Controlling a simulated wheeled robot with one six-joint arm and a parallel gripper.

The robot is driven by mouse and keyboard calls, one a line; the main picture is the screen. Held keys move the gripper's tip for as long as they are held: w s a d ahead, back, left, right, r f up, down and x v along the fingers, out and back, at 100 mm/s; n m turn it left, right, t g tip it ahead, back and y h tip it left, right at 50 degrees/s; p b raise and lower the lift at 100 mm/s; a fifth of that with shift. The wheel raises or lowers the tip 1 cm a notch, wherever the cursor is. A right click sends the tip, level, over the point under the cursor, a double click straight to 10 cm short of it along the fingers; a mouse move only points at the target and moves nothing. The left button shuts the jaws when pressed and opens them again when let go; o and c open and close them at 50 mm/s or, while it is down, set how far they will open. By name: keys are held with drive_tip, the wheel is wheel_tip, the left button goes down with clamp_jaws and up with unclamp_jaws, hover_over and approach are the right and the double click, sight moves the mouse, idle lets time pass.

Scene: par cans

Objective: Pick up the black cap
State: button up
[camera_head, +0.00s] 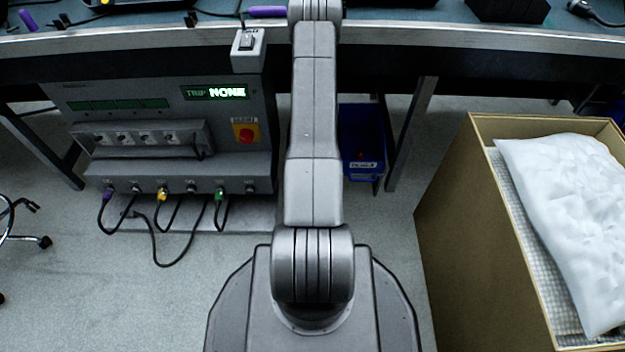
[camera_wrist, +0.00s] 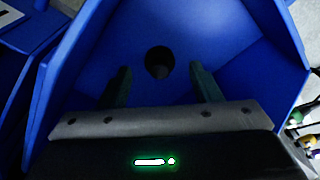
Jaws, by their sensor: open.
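A small dark round thing, which looks like the black cap (camera_wrist: 159,62), lies inside a blue bin (camera_wrist: 225,35) in the wrist view. My gripper (camera_wrist: 159,70) is open, with one finger on each side of the cap in the picture. The cap appears just beyond the fingertips; I cannot tell how far below them it is. Nothing is held. In the head view neither the gripper nor the cap shows; my arm runs up to the bench edge.
The bin's blue walls stand close around my fingers. The head view shows a blue bin (camera_head: 362,135) under the bench (camera_head: 430,42), a grey control box (camera_head: 165,90) with cables at left, and a cardboard box (camera_head: 470,215) with white wrapping at right. Floor between is clear.

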drive_tip(key=shift+w+a+f, duration=0.1)
drive_tip(key=shift+f, duration=0.7)
drive_tip(key=c, duration=1.1)
drive_tip(key=shift+r, duration=0.2)
